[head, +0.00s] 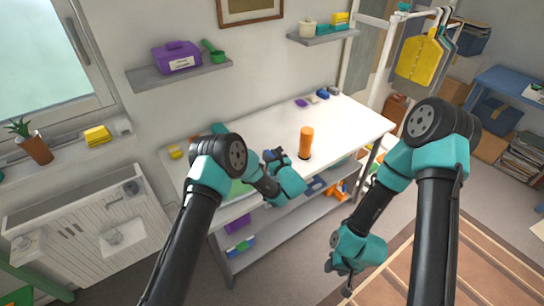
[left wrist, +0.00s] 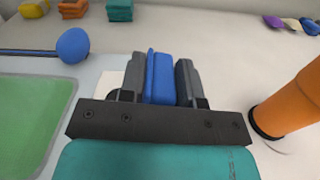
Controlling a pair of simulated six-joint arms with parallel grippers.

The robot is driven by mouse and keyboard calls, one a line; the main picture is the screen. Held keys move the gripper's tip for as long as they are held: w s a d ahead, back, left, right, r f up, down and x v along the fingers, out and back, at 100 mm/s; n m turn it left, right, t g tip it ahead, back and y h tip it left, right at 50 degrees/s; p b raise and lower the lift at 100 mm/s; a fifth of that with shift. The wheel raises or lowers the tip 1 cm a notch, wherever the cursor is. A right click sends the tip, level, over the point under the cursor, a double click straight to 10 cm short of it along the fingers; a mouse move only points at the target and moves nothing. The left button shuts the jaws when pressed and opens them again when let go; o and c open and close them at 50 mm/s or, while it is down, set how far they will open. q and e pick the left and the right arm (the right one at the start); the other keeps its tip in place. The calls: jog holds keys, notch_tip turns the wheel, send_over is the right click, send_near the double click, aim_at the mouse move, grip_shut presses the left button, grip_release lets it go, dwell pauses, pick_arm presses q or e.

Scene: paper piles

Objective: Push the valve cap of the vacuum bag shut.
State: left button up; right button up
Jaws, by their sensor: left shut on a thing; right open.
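My left gripper (head: 276,156) is over the white table, left of an orange cylinder. In the left wrist view its two dark fingers (left wrist: 160,80) are shut on a blue block-like thing (left wrist: 160,78). A pale piece lies partly hidden behind the left finger. A green flat panel with a pale border (left wrist: 35,115) lies at the left; I cannot tell whether it is the vacuum bag. I cannot make out a valve cap for certain. My right gripper (head: 342,273) is open and empty, low in front of the table and apart from it.
The orange cylinder (head: 306,140) stands upright on the white table (head: 345,120), close to the right of the left gripper. A rod with a blue ball end (left wrist: 73,45) lies behind the panel. Small coloured items line the table's back. A lower shelf (head: 265,243) holds several things.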

pick_arm(q)
jog(key=shift+s+a+r+n, duration=0.1)
jog(key=shift+s+a+n, duration=0.1)
jog(key=shift+n, duration=0.5)
jog(key=shift+s+a+r+n, duration=0.1)
jog(key=shift+a+n, duration=0.1)
jog(key=shift+n, duration=0.5)
jog(key=o, duration=0.8)
jog(key=v, duration=1.7)
jog(key=shift+s+d, duration=0.1)
jog(key=shift+s, duration=0.05)
